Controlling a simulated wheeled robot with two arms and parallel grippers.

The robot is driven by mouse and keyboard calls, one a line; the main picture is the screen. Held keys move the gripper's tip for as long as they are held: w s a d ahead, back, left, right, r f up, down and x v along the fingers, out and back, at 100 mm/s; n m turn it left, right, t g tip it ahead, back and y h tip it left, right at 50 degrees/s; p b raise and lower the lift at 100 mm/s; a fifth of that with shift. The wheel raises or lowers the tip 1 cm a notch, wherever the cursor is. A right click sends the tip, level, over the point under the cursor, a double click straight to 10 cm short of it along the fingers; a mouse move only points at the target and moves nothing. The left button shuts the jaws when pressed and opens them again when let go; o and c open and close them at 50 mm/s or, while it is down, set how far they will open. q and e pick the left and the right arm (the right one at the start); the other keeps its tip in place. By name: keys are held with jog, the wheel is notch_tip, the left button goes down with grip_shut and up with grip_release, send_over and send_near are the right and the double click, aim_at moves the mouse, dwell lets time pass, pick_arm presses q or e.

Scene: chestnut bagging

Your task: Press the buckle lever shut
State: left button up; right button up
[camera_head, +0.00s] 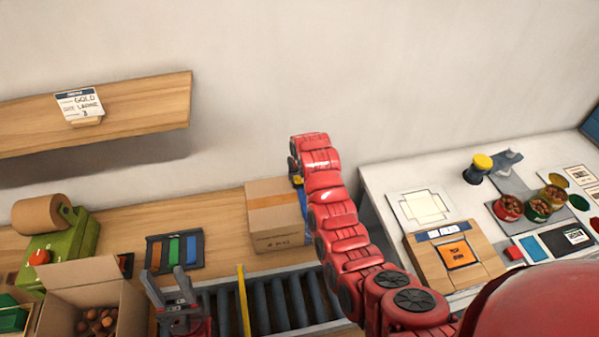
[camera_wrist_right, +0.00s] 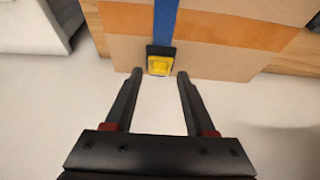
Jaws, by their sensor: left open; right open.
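A closed cardboard box (camera_head: 275,230) stands at the far end of the roller conveyor. A blue strap (camera_wrist_right: 165,22) runs over it. A yellow buckle lever (camera_wrist_right: 160,65) on a black base sits on the strap in the right wrist view; I cannot tell its angle. It also shows as a small yellow spot in the head view (camera_head: 298,180). My right gripper (camera_wrist_right: 160,74) is open and empty, its fingertips either side of the buckle's lower edge, with no clear contact. In the head view my right arm mostly hides it. My left gripper (camera_head: 165,274) is open and empty, low over the conveyor's near left.
An open carton of chestnuts (camera_head: 90,290) stands at the left, near a green machine with a paper roll (camera_head: 40,217). A rack of coloured strips (camera_head: 174,250) lies beside the conveyor (camera_head: 290,300). A white table (camera_head: 380,190) with bowls is at the right.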

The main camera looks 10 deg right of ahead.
jog(key=shift+w+f, duration=0.2)
jog(key=shift+f, duration=0.35)
jog(key=shift+c, duration=0.3)
grip_shut()
